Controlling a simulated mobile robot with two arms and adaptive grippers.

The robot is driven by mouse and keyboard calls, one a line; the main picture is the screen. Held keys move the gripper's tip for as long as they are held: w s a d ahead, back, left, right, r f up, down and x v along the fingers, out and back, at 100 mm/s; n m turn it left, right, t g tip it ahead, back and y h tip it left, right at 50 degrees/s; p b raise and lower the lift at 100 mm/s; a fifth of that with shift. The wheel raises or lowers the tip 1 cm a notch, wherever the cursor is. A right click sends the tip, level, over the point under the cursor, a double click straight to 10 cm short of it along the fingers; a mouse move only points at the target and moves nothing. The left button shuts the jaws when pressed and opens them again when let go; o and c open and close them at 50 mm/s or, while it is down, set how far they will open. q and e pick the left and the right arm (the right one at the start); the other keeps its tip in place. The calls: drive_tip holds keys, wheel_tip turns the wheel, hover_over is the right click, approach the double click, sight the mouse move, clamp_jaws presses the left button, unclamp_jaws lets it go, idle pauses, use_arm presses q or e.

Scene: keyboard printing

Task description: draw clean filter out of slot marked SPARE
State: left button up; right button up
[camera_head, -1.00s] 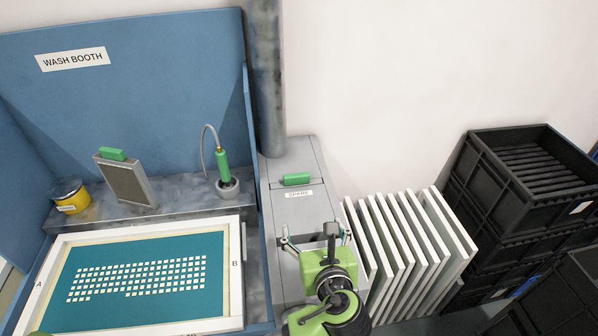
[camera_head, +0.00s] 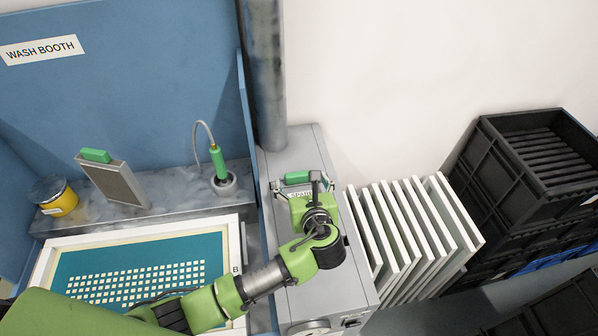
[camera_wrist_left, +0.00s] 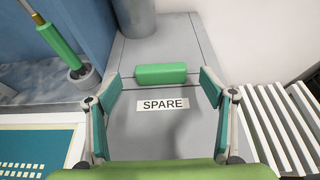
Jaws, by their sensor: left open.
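The clean filter's green handle (camera_head: 297,178) sticks up from the slot in the top of the grey cabinet (camera_head: 345,283); the filter's body is hidden inside. The handle also shows in the left wrist view (camera_wrist_left: 160,74), just beyond the white SPARE label (camera_wrist_left: 163,105). My left gripper (camera_head: 304,184) is open over the cabinet top at the handle. In the left wrist view its fingers (camera_wrist_left: 155,83) stand on either side, with gaps to the handle's ends. Nothing is between the fingertips except the handle beyond them. My right gripper is not seen.
The blue wash booth (camera_head: 130,90) stands left, with a framed screen (camera_head: 238,262), a grey filter with green handle (camera_head: 118,182), a yellow tin (camera_head: 60,203) and a green spray tool (camera_head: 219,163). A pipe (camera_head: 264,80) rises behind. White frames (camera_head: 405,225) and black crates (camera_head: 505,180) stand right.

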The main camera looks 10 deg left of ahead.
use_arm(q)
drive_tip(key=x, duration=0.3)
drive_tip(key=shift+w+p, duration=0.25)
drive_tip(key=shift+p, duration=0.05)
drive_tip(key=shift+w+a+f, duration=0.2)
drive_tip(key=shift+w+f, duration=0.05)
drive_tip(key=shift+w, duration=0.2)
drive_tip(key=c, duration=1.4)
drive_tip(key=o, duration=0.5)
drive_tip(key=c, duration=0.8)
drive_tip(key=shift+r, duration=4.65)
wheel_tip(320, 180, up, 8)
hover_over(300, 177)
drive_tip(key=w, duration=0.1)
drive_tip(key=shift+a+r, duration=0.2)
drive_tip(key=shift+r, duration=1.9)
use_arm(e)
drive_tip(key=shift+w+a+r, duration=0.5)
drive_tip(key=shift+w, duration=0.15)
use_arm(q)
drive_tip(key=shift+r, duration=0.1)
